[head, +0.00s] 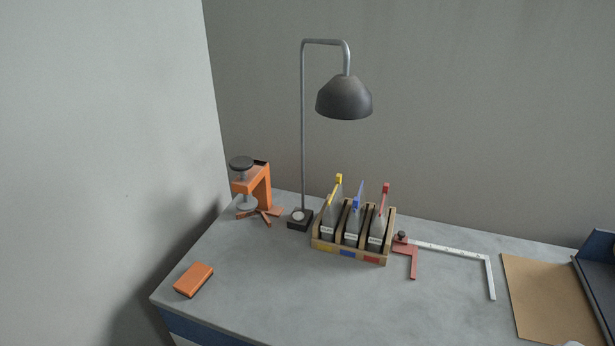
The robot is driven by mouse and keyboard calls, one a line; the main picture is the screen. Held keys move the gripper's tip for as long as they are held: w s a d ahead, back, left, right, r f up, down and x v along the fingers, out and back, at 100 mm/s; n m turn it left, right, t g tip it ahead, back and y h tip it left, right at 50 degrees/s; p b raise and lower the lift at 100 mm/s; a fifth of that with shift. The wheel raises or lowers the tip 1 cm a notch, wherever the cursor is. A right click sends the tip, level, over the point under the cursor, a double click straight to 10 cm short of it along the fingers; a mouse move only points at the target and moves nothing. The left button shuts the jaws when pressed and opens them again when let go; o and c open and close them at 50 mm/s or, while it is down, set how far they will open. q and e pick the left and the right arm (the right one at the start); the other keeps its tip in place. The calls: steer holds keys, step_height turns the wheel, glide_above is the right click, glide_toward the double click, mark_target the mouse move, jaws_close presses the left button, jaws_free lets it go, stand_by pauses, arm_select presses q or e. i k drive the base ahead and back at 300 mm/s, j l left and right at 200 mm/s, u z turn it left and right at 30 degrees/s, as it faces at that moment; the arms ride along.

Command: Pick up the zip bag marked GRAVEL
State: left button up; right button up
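A wooden rack (349,255) stands on the bench near the middle, with several narrow slots. Grey zip bags stand upright in it: one with a yellow top (332,211) in the left slot, one with a blue top (352,224) in the middle, and one with a red top (378,227) in the right slot. Each has a small white label, but the lettering is too small to read, so I cannot tell which is GRAVEL. Coloured patches of yellow, blue and red mark the rack's front. Neither of my grippers is in view.
A dark desk lamp (344,98) rises behind the rack. An orange device (256,187) stands left of it; an orange block (194,280) lies front left. A red-and-white measuring tool (449,249) and brown board (546,300) lie right. The bench front (290,300) is clear.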

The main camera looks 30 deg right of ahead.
mark_target(355, 221)
steer(key=z, duration=1.25)
